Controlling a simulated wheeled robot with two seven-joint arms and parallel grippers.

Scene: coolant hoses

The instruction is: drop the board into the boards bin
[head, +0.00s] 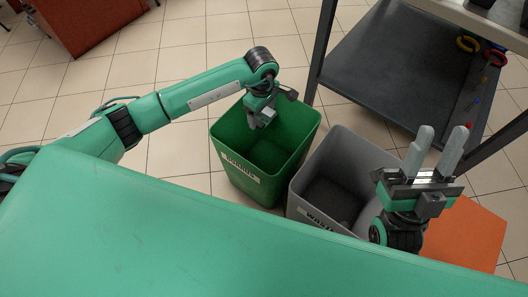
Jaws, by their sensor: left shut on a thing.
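My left gripper (259,121) points down over the mouth of the green bin (230,135). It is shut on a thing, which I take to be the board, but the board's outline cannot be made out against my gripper. The green bin has a white label on its front whose text is too small to read surely. My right gripper (435,150) is at the right, fingers up and apart, open and empty.
A grey bin (373,152) with a label stands just right of the green bin, partly behind my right wrist. A dark shelf unit (395,70) stands behind, with small colored items on it. An orange surface (465,235) is at the right.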

